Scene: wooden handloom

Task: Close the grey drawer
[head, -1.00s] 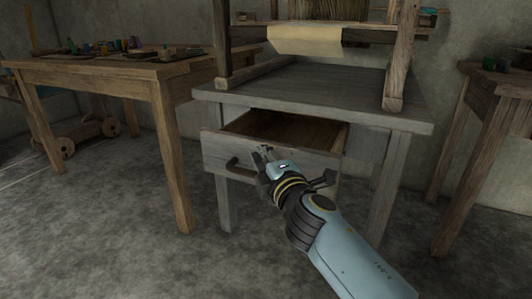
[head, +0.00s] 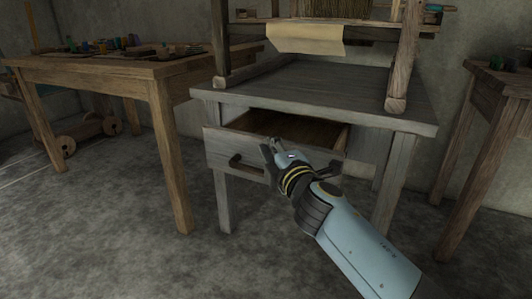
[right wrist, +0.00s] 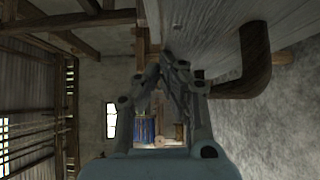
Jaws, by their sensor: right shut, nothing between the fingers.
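The grey drawer (head: 221,148) is partly open under the grey table, with its dark hollow inside showing above the front panel. Its dark curved handle (head: 240,163) is on the left part of the front. My right gripper (head: 271,151) is shut and empty, at the drawer front to the right of the handle. It hides part of the front, and contact is hard to tell. In the right wrist view the shut fingers (right wrist: 163,72) are beside the grey drawer front (right wrist: 213,35), with the handle (right wrist: 256,62) to their right. My left gripper is out of view.
The grey table (head: 300,88) carries the wooden loom frame (head: 401,60). A brown table (head: 110,72) with small coloured items stands at the left, another wooden table (head: 500,95) at the right. The floor in front is clear.

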